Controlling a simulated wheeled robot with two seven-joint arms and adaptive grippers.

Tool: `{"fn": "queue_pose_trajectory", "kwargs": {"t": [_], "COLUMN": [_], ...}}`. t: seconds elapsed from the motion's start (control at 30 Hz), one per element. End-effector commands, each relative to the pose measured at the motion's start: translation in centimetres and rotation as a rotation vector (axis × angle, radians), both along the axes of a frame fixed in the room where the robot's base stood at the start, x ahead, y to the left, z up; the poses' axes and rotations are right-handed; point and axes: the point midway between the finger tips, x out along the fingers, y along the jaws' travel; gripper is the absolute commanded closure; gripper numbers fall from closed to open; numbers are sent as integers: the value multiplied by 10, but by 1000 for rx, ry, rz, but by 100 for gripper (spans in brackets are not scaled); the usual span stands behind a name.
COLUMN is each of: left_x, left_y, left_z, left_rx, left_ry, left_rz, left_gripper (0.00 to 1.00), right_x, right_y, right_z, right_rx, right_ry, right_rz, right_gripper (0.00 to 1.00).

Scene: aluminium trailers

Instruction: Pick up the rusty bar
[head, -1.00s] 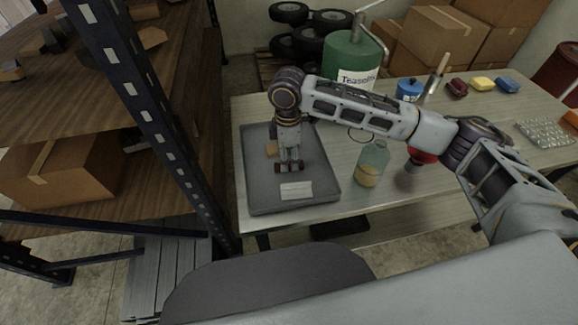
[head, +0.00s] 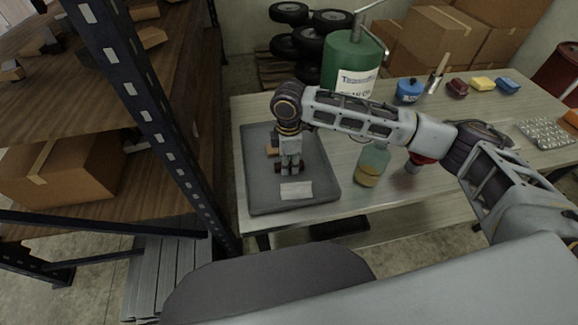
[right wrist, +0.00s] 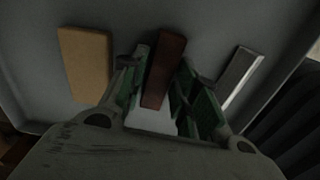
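The rusty bar (right wrist: 165,70) is a dark red-brown strip on the grey tray, in the middle of the right wrist view. In the head view its reddish ends (head: 278,170) show at my right fingertips. My right gripper (right wrist: 161,75) points down into the tray (head: 257,198). Its green-padded fingers stand on either side of the bar and look a little wider apart than it. Contact with the bar cannot be made out clearly. My left gripper is not in view.
In the right wrist view a tan block (right wrist: 84,65) lies left of the bar and a silver bar (right wrist: 241,72) right. A bottle (head: 372,163) stands right of the tray; a shelf post (head: 150,110) rises left.

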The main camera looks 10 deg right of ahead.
Motion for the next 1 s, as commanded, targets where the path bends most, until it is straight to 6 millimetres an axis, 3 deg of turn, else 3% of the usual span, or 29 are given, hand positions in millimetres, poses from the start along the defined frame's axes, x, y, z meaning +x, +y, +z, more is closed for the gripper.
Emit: {"fn": "queue_pose_trajectory", "kwargs": {"t": [0.03, 0.2, 0.57, 0.77, 1.0], "left_x": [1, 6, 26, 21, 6], "left_y": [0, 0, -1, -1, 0], "left_z": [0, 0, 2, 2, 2], "left_rx": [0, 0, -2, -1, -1], "left_ry": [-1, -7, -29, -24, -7], "left_rz": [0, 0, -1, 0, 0], "left_gripper": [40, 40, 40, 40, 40], "right_x": [0, 0, 0, 1, 1], "right_y": [0, 0, 0, 1, 1], "right_z": [0, 0, 2, 12, 41], "right_rx": [0, 0, 1, 2, 2], "right_ry": [0, 0, -1, -2, -3], "right_rz": [0, 0, 0, 0, 0], "right_gripper": [80, 100, 100, 100, 100]}}
